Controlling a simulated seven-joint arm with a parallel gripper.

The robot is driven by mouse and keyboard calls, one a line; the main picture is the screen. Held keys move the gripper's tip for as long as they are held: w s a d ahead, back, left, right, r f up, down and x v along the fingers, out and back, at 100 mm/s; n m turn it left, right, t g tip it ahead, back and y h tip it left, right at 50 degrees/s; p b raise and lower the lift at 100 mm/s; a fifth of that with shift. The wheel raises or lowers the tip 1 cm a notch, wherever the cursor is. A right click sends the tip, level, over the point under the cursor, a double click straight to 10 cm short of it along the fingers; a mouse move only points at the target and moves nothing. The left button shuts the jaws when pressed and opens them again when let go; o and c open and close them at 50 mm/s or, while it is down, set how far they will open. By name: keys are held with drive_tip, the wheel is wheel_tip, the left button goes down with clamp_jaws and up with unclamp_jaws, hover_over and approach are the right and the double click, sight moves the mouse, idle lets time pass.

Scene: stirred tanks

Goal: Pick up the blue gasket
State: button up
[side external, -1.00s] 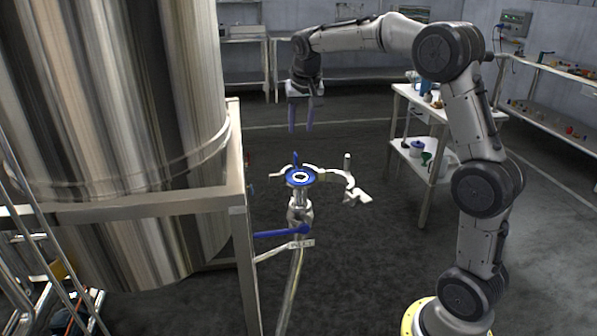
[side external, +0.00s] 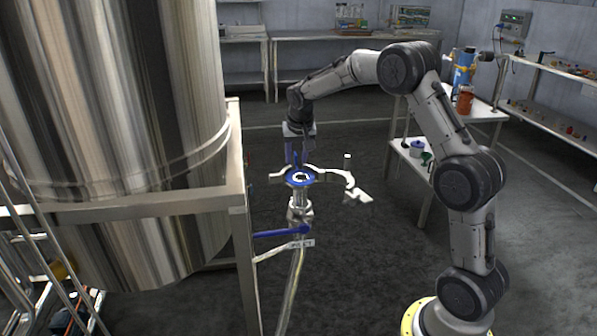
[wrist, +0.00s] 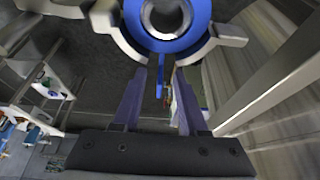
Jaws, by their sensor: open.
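The blue gasket (side external: 290,180) is a flat ring with a pale inner ring and an upright blue tab. It sits on top of the vertical pipe (side external: 299,213), with an opened silver clamp (side external: 341,178) around it. My gripper (side external: 298,160) is open, pointing down just above the gasket. In the wrist view, the gasket (wrist: 165,45) is at the top, beyond the fingertips, and its tab (wrist: 160,82) shows between the two purple fingers of my gripper (wrist: 160,72). The fingers look apart from the tab, and nothing is held.
A large steel tank (side external: 120,110) and its frame (side external: 238,165) stand close to the left of the pipe. A blue valve handle (side external: 280,232) sticks out below the clamp. A bench (side external: 485,113) stands behind at the right. Open floor lies right of the pipe.

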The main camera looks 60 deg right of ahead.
drive_tip(key=shift+d+f, duration=0.1)
drive_tip(key=shift+f, duration=0.1)
clamp_jaws()
drive_tip(key=shift+r, duration=0.1)
idle(0.4)
